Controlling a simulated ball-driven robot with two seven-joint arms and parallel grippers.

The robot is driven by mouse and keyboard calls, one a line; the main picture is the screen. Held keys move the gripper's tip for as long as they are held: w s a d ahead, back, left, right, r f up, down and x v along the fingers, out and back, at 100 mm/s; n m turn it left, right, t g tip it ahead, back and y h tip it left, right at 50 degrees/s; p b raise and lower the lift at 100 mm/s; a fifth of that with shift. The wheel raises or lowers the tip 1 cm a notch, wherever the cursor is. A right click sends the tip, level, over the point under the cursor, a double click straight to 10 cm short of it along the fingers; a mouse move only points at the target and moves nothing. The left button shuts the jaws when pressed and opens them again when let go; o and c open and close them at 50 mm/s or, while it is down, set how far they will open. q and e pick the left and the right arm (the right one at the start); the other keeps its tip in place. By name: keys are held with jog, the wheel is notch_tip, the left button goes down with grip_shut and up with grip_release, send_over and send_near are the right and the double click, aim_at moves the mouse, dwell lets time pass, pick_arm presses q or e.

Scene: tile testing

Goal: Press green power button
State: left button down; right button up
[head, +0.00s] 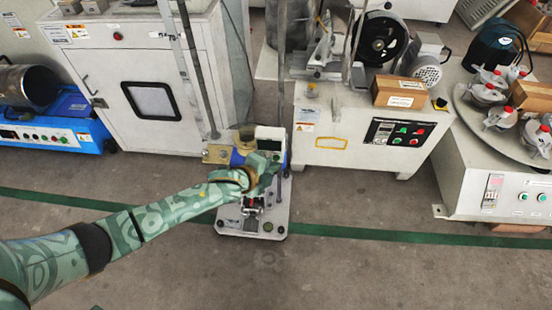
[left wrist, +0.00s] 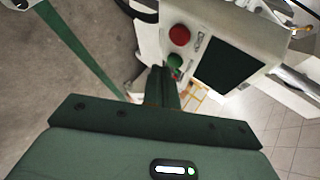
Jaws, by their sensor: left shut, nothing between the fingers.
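The green button (left wrist: 174,61) is on a white control panel (left wrist: 201,40), just below a red button (left wrist: 179,35) and left of a dark screen (left wrist: 228,65) in the left wrist view. My left gripper (left wrist: 164,74) is shut and empty, its fingertips right at the green button's lower edge. I cannot tell whether they touch it. In the head view my left gripper (head: 268,177) is in front of the small testing machine, whose white base plate (head: 274,216) stands on the floor. The button does not show clearly there. My right gripper is out of view.
A white cabinet (head: 150,70) stands behind at the left, beside a blue machine (head: 65,133). A white machine with its own buttons (head: 365,115) is at the right, and another bench (head: 490,160) is further right. The grey floor in front is clear.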

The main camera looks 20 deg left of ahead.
pick_arm(q)
jog(key=shift+w+a, duration=0.1)
jog(key=shift+w, duration=0.35)
dwell(0.3)
jog(key=shift+s+p, duration=0.45)
jog(key=shift+s, duration=0.1)
